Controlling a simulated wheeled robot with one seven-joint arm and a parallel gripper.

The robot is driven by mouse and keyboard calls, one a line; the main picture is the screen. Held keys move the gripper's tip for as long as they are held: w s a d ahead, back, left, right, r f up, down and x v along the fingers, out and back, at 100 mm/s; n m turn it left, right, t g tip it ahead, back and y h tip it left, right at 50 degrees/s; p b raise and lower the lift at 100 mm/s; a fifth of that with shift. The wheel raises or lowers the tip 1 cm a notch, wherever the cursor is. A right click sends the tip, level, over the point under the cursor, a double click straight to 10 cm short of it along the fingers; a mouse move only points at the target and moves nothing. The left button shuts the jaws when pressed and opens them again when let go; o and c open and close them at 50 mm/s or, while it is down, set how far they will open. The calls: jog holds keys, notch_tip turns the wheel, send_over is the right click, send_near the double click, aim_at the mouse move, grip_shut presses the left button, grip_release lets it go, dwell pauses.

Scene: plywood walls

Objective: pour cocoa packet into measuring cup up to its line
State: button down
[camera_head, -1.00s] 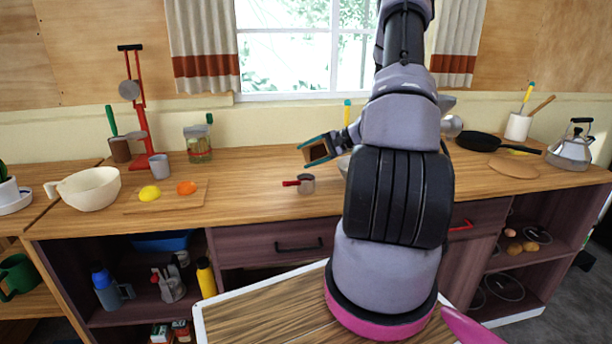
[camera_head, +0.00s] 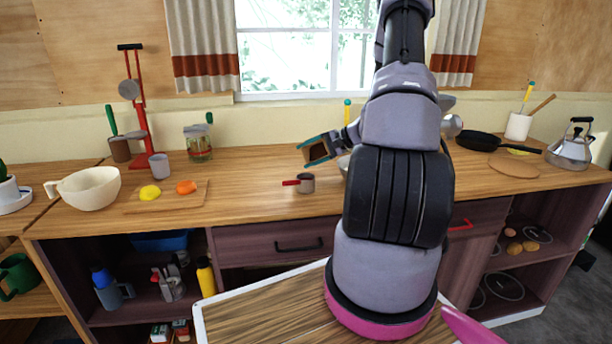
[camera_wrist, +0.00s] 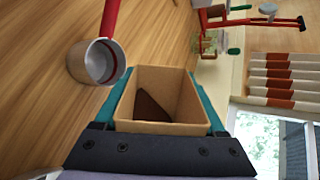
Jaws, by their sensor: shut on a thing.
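My gripper (camera_head: 318,148) is shut on the cocoa packet (camera_head: 316,152), an open-topped brown box with teal fingers on both sides. The wrist view shows the packet (camera_wrist: 160,97) with dark brown cocoa (camera_wrist: 150,106) inside, low against one side. The measuring cup (camera_head: 306,183) is small and grey with a red handle, and stands on the counter below and slightly left of the packet. In the wrist view the cup (camera_wrist: 95,62) is just beyond the packet's left corner. A red band shows inside it; I see no cocoa in it.
A cutting board (camera_head: 136,207) with a yellow and an orange piece, and a cream bowl (camera_head: 90,188), stand to the left. A bowl behind my arm is mostly hidden. The counter (camera_head: 250,185) around the cup is clear.

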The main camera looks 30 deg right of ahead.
jog(key=shift+s+a+r+n+t+h+p, duration=0.15)
jog(key=shift+a+n+t+h+p, duration=0.05)
jog(key=shift+n+t+h+p, duration=0.25)
jog(key=shift+s+a+r+n+t+h+p, duration=0.15)
jog(key=shift+n+t+h+p, duration=0.15)
jog(key=shift+n, duration=0.25)
dwell(4.6)
